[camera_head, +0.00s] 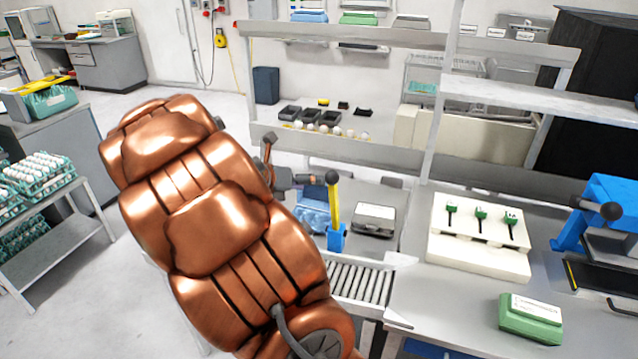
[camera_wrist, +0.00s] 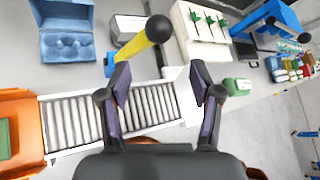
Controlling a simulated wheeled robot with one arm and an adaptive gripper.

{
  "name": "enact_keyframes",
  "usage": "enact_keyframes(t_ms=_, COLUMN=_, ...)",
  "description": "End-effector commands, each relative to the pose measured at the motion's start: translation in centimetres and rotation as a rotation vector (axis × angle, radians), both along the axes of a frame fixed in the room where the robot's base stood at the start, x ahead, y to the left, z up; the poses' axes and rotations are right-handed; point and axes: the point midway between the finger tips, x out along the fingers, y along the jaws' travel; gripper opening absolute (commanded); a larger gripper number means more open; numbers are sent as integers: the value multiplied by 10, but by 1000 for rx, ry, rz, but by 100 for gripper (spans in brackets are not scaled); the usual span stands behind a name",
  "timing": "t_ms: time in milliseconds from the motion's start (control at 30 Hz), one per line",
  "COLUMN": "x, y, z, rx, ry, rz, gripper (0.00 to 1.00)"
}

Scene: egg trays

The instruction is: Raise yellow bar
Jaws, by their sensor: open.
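The yellow bar (camera_head: 334,206) stands nearly upright from a small blue base (camera_head: 336,238) and has a black ball knob (camera_head: 332,177) on top. In the wrist view the bar (camera_wrist: 136,46) leans from its blue base (camera_wrist: 110,65) toward the upper right, with the knob (camera_wrist: 159,28) at its end. My gripper (camera_wrist: 160,80) is open and empty. In the wrist view the bar and knob appear beyond the fingertips, toward the left finger; contact cannot be told. In the head view part of my gripper shows left of the knob, partly hidden by my copper arm.
A roller conveyor (camera_head: 360,282) runs beside the bar's base. A blue egg tray (camera_wrist: 67,46) and a grey box (camera_head: 374,220) are close by. A white block with green-handled items (camera_head: 478,252) and a green carton (camera_head: 531,320) stand on the right bench. Shelf posts rise behind.

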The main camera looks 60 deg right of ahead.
Motion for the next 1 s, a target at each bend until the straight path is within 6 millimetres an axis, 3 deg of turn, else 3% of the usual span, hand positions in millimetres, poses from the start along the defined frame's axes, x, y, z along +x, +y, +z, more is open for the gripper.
enact_keyframes(t_ms=300, x=10, y=28, z=16, rx=0, ry=-3, rz=1, gripper=64)
enact_keyframes(t_ms=700, x=10, y=32, z=18, rx=1, ry=0, rz=-3, gripper=63)
enact_keyframes(t_ms=867, x=6, y=39, z=17, rx=5, ry=-45, rz=-30, gripper=46)
enact_keyframes(t_ms=1000, x=-11, y=68, z=10, rx=25, ry=-211, rz=-144, gripper=32)
